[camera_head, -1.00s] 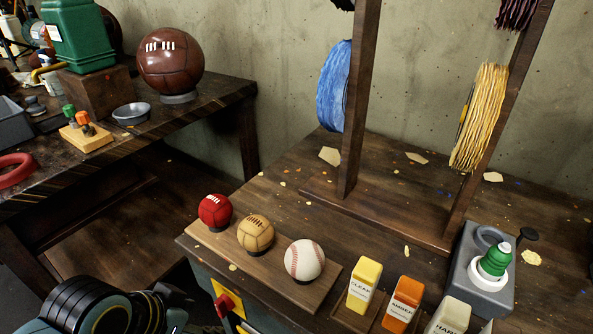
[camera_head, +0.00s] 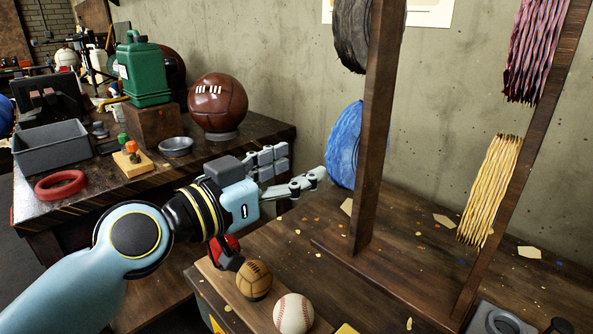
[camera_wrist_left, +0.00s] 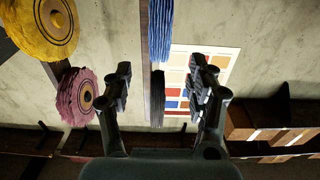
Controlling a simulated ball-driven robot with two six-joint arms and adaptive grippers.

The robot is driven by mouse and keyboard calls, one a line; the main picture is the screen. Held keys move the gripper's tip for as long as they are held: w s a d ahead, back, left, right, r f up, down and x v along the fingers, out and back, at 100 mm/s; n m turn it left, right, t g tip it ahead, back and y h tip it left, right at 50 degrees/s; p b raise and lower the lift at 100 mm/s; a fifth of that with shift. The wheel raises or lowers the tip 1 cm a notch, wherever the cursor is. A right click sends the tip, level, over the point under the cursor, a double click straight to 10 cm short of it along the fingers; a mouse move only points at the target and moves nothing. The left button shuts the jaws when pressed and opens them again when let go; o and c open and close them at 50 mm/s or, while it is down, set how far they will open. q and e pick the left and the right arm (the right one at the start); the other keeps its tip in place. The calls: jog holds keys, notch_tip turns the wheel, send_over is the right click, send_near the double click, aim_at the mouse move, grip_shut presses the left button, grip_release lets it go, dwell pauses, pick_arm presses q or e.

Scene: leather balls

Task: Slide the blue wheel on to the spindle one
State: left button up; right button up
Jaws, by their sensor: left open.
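The blue wheel (camera_head: 343,145) is a shaggy disc seen nearly edge-on, hanging on the left post of the wooden rack, below a dark grey wheel (camera_head: 352,40). My left gripper (camera_head: 303,164) is open and empty just left of the blue wheel, its lower fingertip overlapping or close to the wheel's edge; contact cannot be told. In the left wrist view the blue wheel (camera_wrist_left: 160,28) shows at the top, beyond the open fingers. I cannot make out which part is spindle one. My right gripper is not in view.
The rack's left post (camera_head: 375,130) stands right beside the blue wheel. Yellow (camera_head: 489,190) and pink (camera_head: 534,50) wheels hang on the right post. A tan ball (camera_head: 254,281) and a baseball (camera_head: 293,313) stand below. A brown ball (camera_head: 218,103) stands on the left bench.

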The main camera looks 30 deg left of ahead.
aim_at(333, 150)
pick_arm(q)
jog(key=p+x, duration=0.1)
jog(key=x, duration=0.8)
jog(key=shift+w+p, duration=0.2)
jog(key=shift+p, duration=0.1)
jog(key=shift+w+d+f, duration=0.1)
jog(key=shift+w+d, duration=0.1)
jog(key=shift+w, duration=0.25)
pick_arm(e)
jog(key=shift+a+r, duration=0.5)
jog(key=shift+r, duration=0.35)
pick_arm(q)
grip_shut()
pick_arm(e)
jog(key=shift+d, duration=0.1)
